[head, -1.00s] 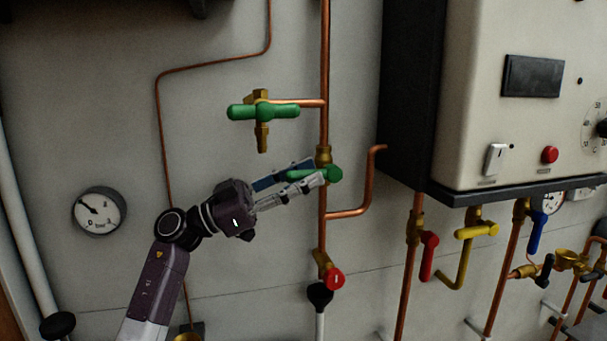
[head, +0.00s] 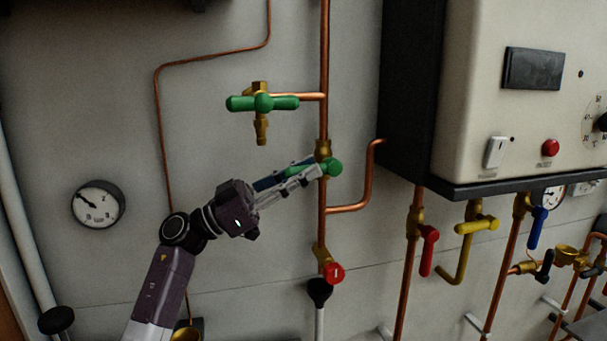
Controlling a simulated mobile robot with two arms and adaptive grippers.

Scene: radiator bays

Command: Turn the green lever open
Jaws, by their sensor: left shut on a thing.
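The green lever (head: 332,167) sits on a brass valve on the vertical copper pipe (head: 324,60). Its round hub shows at the right; its arm points left, tilted a little down, and is mostly hidden by my fingers. My left gripper (head: 306,177) comes in from the lower left and is shut on the lever's arm. A second green handle, a crosswise one (head: 263,103), sits on a brass tap up and to the left, apart from my gripper. My right gripper is not in view.
A white boiler with a dark side (head: 405,90) stands to the right. Below the lever is a red knob (head: 334,273). Red (head: 429,250), yellow (head: 477,225) and blue (head: 538,228) levers hang under the boiler. A gauge (head: 97,204) is at the left; the wall between is mostly clear.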

